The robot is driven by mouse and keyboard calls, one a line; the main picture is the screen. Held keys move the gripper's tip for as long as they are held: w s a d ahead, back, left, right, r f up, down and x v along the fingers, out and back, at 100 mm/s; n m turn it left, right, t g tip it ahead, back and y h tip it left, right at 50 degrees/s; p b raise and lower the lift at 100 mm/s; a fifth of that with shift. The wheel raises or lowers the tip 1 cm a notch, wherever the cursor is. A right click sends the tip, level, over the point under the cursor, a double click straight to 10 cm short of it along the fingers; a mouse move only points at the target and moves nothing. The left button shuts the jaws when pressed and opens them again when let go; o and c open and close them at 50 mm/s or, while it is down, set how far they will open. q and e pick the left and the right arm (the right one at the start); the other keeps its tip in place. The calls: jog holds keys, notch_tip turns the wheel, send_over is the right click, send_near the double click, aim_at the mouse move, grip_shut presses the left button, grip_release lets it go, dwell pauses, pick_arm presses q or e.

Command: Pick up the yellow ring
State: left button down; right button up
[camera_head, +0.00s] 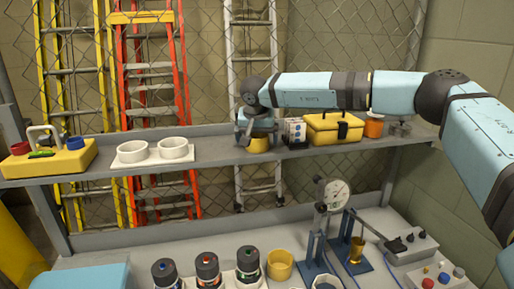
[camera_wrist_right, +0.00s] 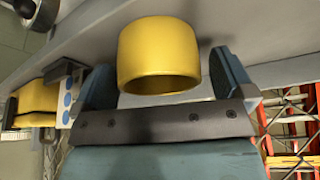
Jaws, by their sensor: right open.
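A yellow ring (camera_head: 258,145) sits on the grey shelf, right of the white double holder. My right gripper (camera_head: 257,129) is over it and partly hides it in the head view. In the right wrist view the ring (camera_wrist_right: 158,50) shows as a short, smooth yellow cylinder between the two open fingers of the right gripper (camera_wrist_right: 165,82). The left-hand finger appears close to the ring's edge; a narrow gap shows at the other. I cannot tell whether either touches. A second yellow ring (camera_head: 280,264) stands on the lower bench. My left gripper is not in view.
On the shelf (camera_head: 222,154), a small white-and-blue box (camera_head: 294,131) and a yellow case (camera_head: 334,128) stand close right of the gripper. An orange cup (camera_head: 373,127) is farther right. White round holders (camera_head: 155,151) are left, with clear shelf between. A chain-link fence stands behind.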

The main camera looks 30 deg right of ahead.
jog(key=shift+r, duration=0.1)
jog(key=c, duration=0.9)
